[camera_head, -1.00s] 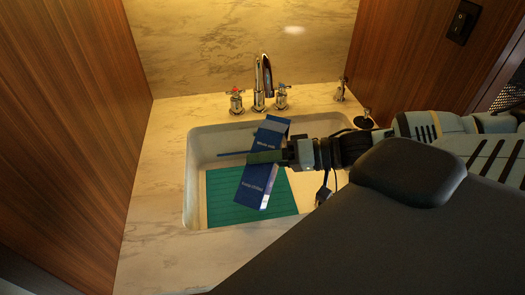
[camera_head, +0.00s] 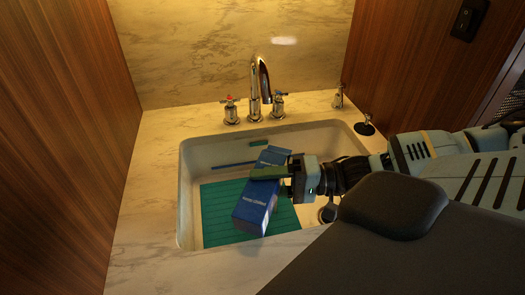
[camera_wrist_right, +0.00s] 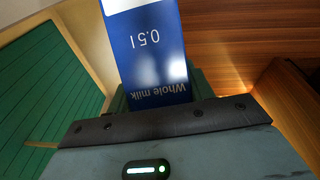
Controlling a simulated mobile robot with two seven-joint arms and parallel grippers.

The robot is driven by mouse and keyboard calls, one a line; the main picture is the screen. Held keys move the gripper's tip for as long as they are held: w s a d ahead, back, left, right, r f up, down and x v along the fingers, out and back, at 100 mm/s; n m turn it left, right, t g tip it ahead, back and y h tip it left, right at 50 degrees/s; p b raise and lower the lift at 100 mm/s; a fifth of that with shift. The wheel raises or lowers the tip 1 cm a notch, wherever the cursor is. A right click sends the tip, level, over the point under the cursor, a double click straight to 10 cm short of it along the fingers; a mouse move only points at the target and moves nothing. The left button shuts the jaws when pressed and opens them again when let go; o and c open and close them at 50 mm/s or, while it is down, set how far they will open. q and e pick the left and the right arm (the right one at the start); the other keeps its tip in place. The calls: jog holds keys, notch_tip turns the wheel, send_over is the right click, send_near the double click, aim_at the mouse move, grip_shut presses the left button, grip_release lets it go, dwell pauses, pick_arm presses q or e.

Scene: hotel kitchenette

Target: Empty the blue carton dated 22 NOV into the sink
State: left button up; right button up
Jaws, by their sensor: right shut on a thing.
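The blue carton (camera_head: 256,207) is tilted over the sink (camera_head: 187,200), its lower end toward the front of the basin. In the right wrist view the carton (camera_wrist_right: 147,50) reads "Whole milk 0.5 l", upside down in the picture; I cannot read a date. My right gripper (camera_head: 270,173) is shut on the carton near its middle, coming in from the right. I cannot tell whether the carton is open, and no milk is visible. My left gripper is not in view.
A green ribbed mat (camera_head: 218,215) lies in the basin, with a thin blue strip (camera_head: 232,164) behind the carton. The chrome faucet (camera_head: 260,85) and its two handles stand behind the sink. Wooden walls (camera_head: 60,130) close in both sides.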

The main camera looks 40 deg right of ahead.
aim_at(259, 161)
jog(key=shift+w+d+f+m+b, duration=0.1)
jog(key=shift+f+m+b, duration=0.2)
jog(key=shift+f+m, duration=0.15)
jog(key=shift+d+m+y, duration=0.1)
jog(key=shift+m+y, duration=0.2)
jog(key=shift+m, duration=0.05)
jog(key=shift+w+d+r+m+t, duration=0.2)
jog(key=shift+r+m+t, duration=0.2)
jog(key=shift+r+m, duration=0.2)
jog(key=shift+w+d+r+m+y, duration=0.1)
jog(key=shift+d+r+m+y, duration=0.3)
jog(key=shift+m, duration=0.4)
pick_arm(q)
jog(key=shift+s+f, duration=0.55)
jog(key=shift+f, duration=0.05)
pick_arm(e)
jog(key=shift+w+d+r+m+t, duration=0.2)
jog(key=shift+d+r+m+t, duration=0.2)
jog(key=shift+m, duration=0.4)
jog(key=shift+w+d+r+m+t, duration=0.25)
jog(key=shift+r+m+t, duration=0.2)
jog(key=shift+m, duration=0.35)
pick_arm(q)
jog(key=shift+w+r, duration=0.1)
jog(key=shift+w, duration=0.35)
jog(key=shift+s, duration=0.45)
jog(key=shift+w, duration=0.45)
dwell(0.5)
